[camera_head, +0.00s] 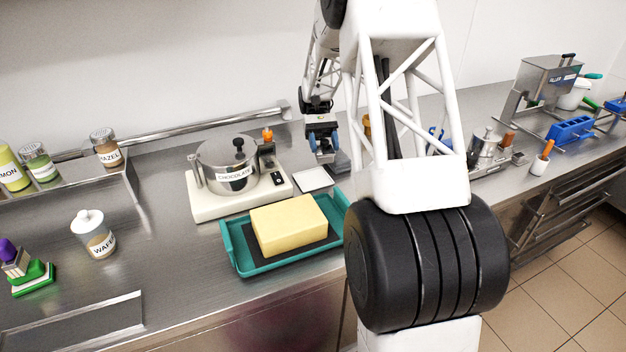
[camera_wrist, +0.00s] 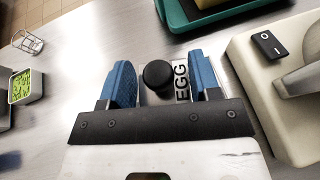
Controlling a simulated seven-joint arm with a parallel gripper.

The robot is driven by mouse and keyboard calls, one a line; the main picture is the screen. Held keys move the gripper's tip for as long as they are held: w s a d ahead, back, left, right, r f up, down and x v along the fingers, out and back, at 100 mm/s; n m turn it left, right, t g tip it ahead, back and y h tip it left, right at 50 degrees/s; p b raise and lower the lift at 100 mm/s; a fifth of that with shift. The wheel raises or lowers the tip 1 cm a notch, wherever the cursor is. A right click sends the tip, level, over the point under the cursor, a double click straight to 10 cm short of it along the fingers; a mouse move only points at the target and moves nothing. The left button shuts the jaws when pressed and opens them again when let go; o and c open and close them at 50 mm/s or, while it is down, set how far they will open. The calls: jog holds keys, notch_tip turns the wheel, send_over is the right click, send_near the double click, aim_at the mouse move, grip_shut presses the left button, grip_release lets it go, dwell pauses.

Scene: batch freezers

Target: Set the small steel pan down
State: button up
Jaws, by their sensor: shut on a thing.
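The small steel pan, with a black knob and an "EGG" label (camera_wrist: 181,82), sits between the two blue fingers of my gripper (camera_wrist: 160,84) in the wrist view. The fingers are shut on it from both sides. In the head view my gripper (camera_head: 321,146) points down behind the teal tray, right of the chocolate pot. The pan is small and mostly hidden by the fingers there. I cannot tell whether its base touches the counter.
A chocolate pot (camera_head: 226,163) stands on a cream hot plate (camera_head: 207,206) to the left. A teal tray (camera_head: 243,262) holds a yellow block (camera_head: 289,224) in front. A white square (camera_head: 312,180) lies close by the gripper. Jars and a shelf stand further left.

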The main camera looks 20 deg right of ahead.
jog(key=a+m+t+y, duration=0.1)
jog(key=m+y, duration=0.1)
jog(key=s+m+t+y, duration=0.1)
jog(key=y, duration=0.1)
jog(key=a+m+t+y, duration=0.1)
jog(key=m, duration=0.1)
jog(key=shift+s+a+r+m+y, duration=0.2)
jog(key=shift+a+r+m+y, duration=0.1)
jog(key=shift+r+y, duration=0.1)
notch_tip(320, 180, up, 9)
jog(key=a+m+t, duration=0.1)
jog(key=m+t, duration=1.8)
jog(key=t, duration=0.1)
send_over(319, 164)
jog(key=w+a, duration=0.1)
jog(key=shift+y, duration=0.4)
jog(key=shift+a+f, duration=0.1)
jog(key=shift+f, duration=2.55)
jog(key=shift+w+f, duration=0.1)
jog(key=shift+f, duration=3)
jog(key=shift+f, duration=0.1)
jog(key=shift+f, duration=1.8)
